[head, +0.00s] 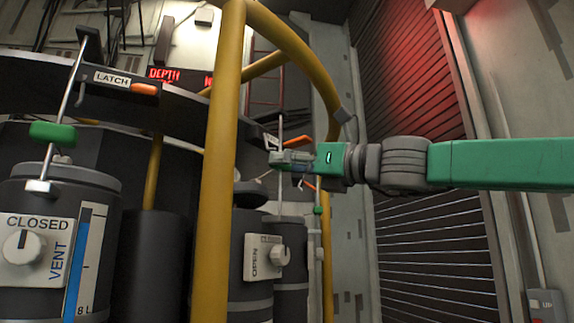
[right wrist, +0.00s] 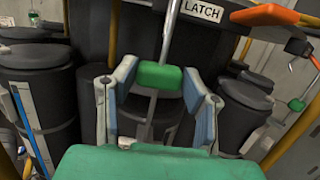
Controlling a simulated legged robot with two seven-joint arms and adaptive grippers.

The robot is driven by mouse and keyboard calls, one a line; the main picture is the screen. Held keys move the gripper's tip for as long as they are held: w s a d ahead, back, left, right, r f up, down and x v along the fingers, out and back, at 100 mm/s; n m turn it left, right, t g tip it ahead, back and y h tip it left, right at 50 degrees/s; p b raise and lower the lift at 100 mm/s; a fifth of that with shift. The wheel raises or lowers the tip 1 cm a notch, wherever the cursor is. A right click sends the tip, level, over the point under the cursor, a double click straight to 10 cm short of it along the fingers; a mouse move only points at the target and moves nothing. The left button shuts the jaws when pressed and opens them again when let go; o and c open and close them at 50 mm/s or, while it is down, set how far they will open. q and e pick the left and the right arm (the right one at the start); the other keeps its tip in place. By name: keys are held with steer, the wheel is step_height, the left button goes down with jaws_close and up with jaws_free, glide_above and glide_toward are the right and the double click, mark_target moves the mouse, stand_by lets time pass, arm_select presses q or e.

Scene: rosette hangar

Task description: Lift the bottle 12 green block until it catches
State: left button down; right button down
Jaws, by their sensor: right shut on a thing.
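In the right wrist view, my right gripper (right wrist: 158,80) is shut on the green block (right wrist: 158,77), with a finger at each side. The block sits on a thin upright rod (right wrist: 170,35) above a dark bottle (right wrist: 150,112). A LATCH label (right wrist: 202,9) and an orange handle (right wrist: 263,16) are just above, to the right of the rod; the block is below them. In the head view the gripper mostly hides the block. No bottle number is readable. My left gripper is not in view.
A yellow post (head: 218,150) and curved rail stand in front of the bottles. A shutter (head: 430,245) is at the right.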

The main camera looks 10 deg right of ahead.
step_height(320, 180, up, 5)
steer(key=p, duration=0.3)
steer(key=shift+w+r, duration=0.1)
steer(key=shift+r, duration=0.1)
stand_by(0.4)
steer(key=c, duration=1)
jaws_free()
steer(key=shift+d+f, duration=0.1)
steer(key=shift+o, duration=0.2)
steer(key=shift+w, duration=0.1)
steer(key=shift+d, duration=0.15)
steer(key=v, duration=0.9)
